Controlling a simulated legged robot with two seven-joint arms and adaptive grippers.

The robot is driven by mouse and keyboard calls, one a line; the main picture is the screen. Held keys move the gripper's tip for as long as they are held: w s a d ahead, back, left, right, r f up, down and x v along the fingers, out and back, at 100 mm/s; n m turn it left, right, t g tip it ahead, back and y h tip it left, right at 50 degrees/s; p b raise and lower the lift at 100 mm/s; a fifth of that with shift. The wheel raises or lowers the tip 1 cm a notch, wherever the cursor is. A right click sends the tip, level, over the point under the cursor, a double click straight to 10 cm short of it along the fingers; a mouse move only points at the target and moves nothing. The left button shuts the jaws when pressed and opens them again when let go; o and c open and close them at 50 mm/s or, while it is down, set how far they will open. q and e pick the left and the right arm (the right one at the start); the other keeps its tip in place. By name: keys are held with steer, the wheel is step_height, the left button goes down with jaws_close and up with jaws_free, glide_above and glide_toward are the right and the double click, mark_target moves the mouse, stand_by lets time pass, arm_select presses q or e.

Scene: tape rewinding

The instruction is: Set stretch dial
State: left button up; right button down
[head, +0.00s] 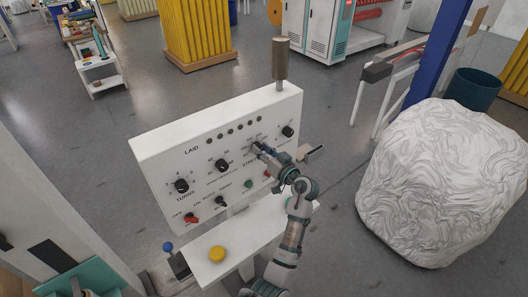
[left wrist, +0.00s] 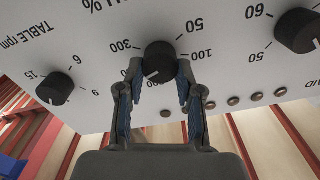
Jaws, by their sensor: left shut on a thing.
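The stretch dial (left wrist: 160,62) is a round black knob with a white pointer line on a white panel. In the left wrist view it sits between the two blue-padded fingers of my left gripper (left wrist: 158,82), which is shut on it. Printed numbers including 50, 100 and 300 ring the knob. The pointer line slants toward the lower left in that view. In the head view my left gripper (head: 262,149) is at the upper right part of the control panel (head: 148,158) and hides most of the dial. My right gripper is not in view.
The table rpm dial (left wrist: 54,88) and another black dial (left wrist: 298,30) flank the stretch dial. A turns dial (head: 181,186), a red switch (head: 190,219) and a yellow button (head: 217,253) are also near. A large wrapped bale (head: 440,180) stands to the right.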

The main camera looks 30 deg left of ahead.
mark_target(255, 122)
arm_select(q)
steer(key=o, duration=1)
steer(key=shift+a+f, duration=0.15)
steer(key=shift+f, duration=0.1)
steer(key=shift+o, duration=0.8)
steer(key=shift+w+a+f, duration=0.1)
steer(key=shift+w+a, duration=0.05)
steer(key=shift+a, duration=0.1)
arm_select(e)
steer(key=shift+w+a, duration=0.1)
arm_select(q)
steer(key=r, duration=0.9)
steer(key=shift+w+d+r, duration=0.1)
steer(key=shift+d+r, duration=0.1)
steer(key=shift+r, duration=0.05)
steer(key=shift+a+r, duration=0.2)
steer(key=shift+a, duration=0.05)
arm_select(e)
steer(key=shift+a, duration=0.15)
